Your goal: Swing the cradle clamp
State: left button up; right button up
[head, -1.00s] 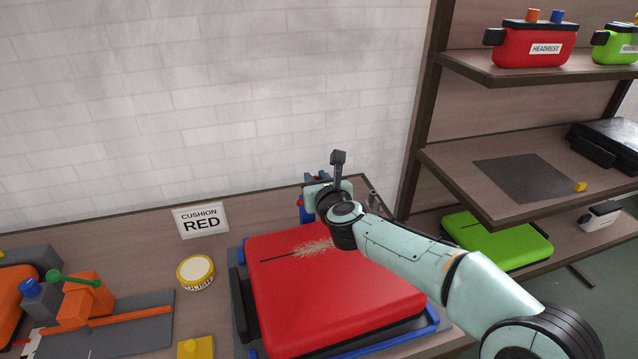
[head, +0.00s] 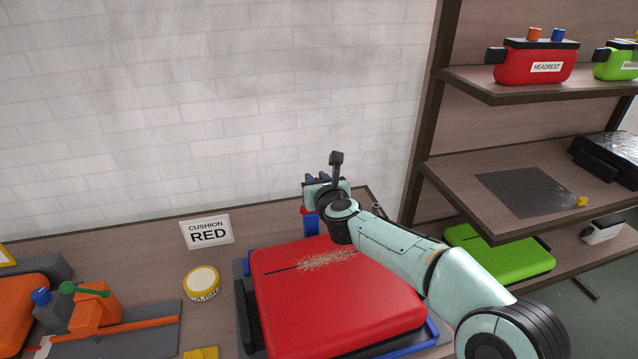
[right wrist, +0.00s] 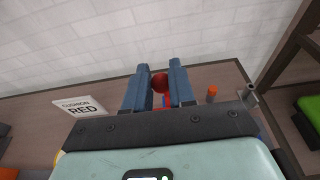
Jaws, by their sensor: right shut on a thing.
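A red cushion (head: 335,305) lies in a blue and dark grey cradle (head: 243,305) on the bench, with a patch of pale straw-like bits on its top. The cradle clamp's blue post (head: 311,226) stands at the cushion's back edge, mostly hidden by my right arm. My right gripper (head: 317,179) is over the back of the cradle. In the right wrist view its blue fingers (right wrist: 160,88) are shut on the clamp's round red knob (right wrist: 159,83). The lower part of the clamp is hidden there by my wrist. My left gripper is not in view.
A "CUSHION RED" sign (head: 207,232) and a round polish tin (head: 202,282) stand left of the cradle. An orange fixture with a green handle (head: 92,308) is at far left. A shelf unit (head: 500,220) rises at right, close to my arm. A white brick wall is behind.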

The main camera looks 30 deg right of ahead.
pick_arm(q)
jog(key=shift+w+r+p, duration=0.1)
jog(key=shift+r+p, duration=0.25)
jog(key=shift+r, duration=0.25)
pick_arm(e)
jog(key=shift+w+d+r, duration=0.15)
jog(key=shift+w+r, duration=0.2)
jog(key=shift+w, duration=0.3)
jog(key=o, duration=0.9)
jog(key=shift+f, duration=0.1)
jog(key=shift+s, duration=0.25)
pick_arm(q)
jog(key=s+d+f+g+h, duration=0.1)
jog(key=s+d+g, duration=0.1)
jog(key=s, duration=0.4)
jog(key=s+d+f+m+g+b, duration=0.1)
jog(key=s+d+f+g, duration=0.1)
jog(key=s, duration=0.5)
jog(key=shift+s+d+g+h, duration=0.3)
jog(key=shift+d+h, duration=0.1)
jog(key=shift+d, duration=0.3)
pick_arm(e)
jog(key=v, duration=1.3)
